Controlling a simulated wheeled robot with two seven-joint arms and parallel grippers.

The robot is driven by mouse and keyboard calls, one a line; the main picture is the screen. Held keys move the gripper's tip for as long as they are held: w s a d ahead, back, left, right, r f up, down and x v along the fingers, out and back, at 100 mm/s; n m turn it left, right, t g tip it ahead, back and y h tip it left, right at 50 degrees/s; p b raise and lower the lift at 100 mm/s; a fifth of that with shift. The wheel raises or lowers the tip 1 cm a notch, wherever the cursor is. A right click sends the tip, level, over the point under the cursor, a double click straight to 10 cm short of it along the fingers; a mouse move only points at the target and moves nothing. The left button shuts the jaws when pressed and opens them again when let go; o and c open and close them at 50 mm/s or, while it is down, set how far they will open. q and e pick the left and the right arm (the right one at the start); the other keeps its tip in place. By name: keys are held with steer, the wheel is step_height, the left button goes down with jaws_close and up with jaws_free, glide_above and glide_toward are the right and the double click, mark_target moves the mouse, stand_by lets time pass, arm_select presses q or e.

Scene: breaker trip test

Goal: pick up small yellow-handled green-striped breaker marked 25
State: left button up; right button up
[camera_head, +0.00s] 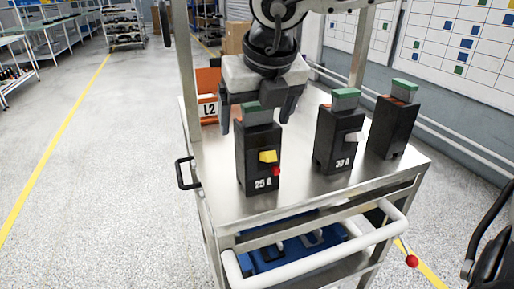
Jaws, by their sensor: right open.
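The breaker marked 25 A (257,160) stands upright on the metal cart top. It is black, with a yellow handle, a small red button beside it and a green band at its top. My right gripper (258,112) is open, pointing down at the top of this breaker, with one finger seen on each side of it. The gripper body hides part of the breaker's top; I cannot tell whether the fingers touch it. My left gripper is not in view.
A breaker marked 30 A (337,140) with a grey handle and another black breaker (392,125) stand to the right. An orange bin labelled L2 (208,108) is behind left. The cart (300,192) has posts and a front white handle (325,250); blue trays sit below.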

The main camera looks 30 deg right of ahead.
steer(key=shift+x, duration=0.8)
steer(key=c, duration=1.8)
steer(key=shift+r, duration=0.1)
jaws_close()
steer(key=shift+r, duration=0.15)
